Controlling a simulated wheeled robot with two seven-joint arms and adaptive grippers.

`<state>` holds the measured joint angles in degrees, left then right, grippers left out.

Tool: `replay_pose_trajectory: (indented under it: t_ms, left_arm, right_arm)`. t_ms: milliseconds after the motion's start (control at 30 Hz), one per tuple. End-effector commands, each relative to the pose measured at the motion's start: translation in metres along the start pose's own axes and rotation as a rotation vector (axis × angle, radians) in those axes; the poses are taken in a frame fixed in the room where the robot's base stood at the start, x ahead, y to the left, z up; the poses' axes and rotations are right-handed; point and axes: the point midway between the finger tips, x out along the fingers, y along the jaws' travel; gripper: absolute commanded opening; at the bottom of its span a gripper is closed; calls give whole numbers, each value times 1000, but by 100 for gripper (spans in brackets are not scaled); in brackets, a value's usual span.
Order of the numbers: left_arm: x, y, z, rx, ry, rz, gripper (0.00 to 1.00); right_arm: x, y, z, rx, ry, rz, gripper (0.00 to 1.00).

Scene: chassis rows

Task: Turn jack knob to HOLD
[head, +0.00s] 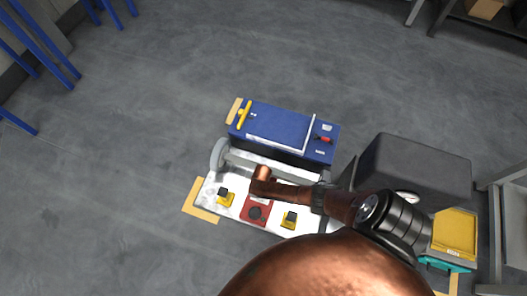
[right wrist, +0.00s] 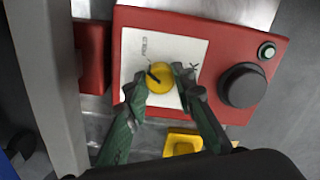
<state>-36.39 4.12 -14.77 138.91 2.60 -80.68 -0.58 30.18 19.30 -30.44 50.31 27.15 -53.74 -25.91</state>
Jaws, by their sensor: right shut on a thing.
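In the right wrist view a red box (right wrist: 210,42) carries a white plate (right wrist: 182,35) with a round yellow knob (right wrist: 160,78). A short black mark on the knob points to the upper left. A small printed label (right wrist: 146,46), possibly "HOLD", lies above and left of the knob, and a small cross-like mark is on its right. My right gripper (right wrist: 160,82) has its two green fingers closed on the knob's sides. A red box (head: 257,208) shows in the head view below the end of a copper arm; the fingers are not visible there. My left gripper is in neither view.
Yellow blocks (head: 226,199) (head: 290,219) flank the red box on the pale chassis. A blue case (head: 280,125) stands behind it, a dark grey box (head: 425,165) to the right.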

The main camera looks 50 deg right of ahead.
Motion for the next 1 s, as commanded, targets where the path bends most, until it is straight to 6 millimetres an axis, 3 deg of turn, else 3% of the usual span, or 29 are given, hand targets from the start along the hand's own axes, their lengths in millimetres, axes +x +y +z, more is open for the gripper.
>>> replay_pose_trajectory:
  t_ms: [400, 967, 1000]
  left_arm:
    - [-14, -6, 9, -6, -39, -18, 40]
    - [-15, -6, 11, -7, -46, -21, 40]
    - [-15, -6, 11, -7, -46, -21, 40]
  right_arm:
    - [0, 0, 0, 184, 0, 0, 0]
    - [0, 1, 0, 209, 1, 1, 0]
    - [0, 1, 0, 209, 1, 1, 26]
